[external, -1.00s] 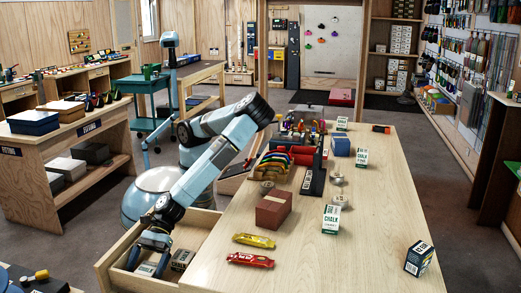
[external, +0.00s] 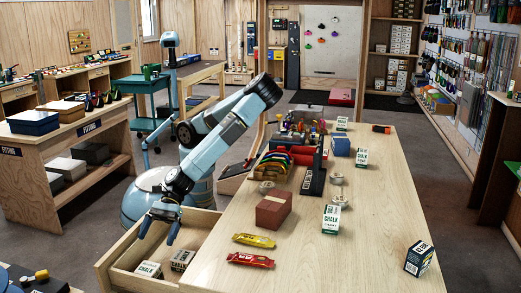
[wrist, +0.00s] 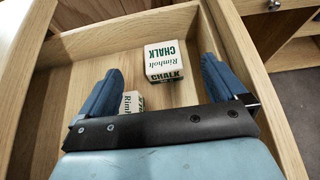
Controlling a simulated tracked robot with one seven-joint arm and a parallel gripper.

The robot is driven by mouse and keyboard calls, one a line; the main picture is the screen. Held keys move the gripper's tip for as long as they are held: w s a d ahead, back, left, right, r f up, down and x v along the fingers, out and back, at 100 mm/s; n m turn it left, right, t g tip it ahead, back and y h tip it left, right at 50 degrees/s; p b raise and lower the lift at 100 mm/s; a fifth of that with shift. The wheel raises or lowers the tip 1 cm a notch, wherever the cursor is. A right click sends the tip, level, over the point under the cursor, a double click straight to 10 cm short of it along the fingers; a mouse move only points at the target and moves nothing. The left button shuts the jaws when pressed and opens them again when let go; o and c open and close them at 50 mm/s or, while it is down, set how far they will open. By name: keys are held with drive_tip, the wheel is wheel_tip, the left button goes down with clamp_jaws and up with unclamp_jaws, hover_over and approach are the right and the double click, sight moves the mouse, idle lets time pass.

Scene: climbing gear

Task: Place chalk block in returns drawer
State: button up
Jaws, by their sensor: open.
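Two white-and-green chalk blocks lie on the floor of the open wooden returns drawer (external: 122,256). One chalk block (external: 149,269) is nearer the drawer front in the external view, and the other chalk block (external: 182,260) lies to its right. My gripper (external: 157,236) is above the drawer, open and empty, with its fingers pointing down and clear of both blocks. In the wrist view, one block (wrist: 165,62) shows whole, while the other (wrist: 131,101) is partly hidden by my gripper's left finger and crossbar. The drawer walls (wrist: 100,38) surround them.
The counter (external: 330,265) beside the drawer carries a brown-red box (external: 273,208), yellow (external: 254,241) and red (external: 250,260) wrapped bars, a standing chalk box (external: 331,219) and a dark box (external: 418,259). Its front right area has bare space.

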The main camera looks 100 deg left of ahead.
drive_tip(key=shift+v, duration=1.1)
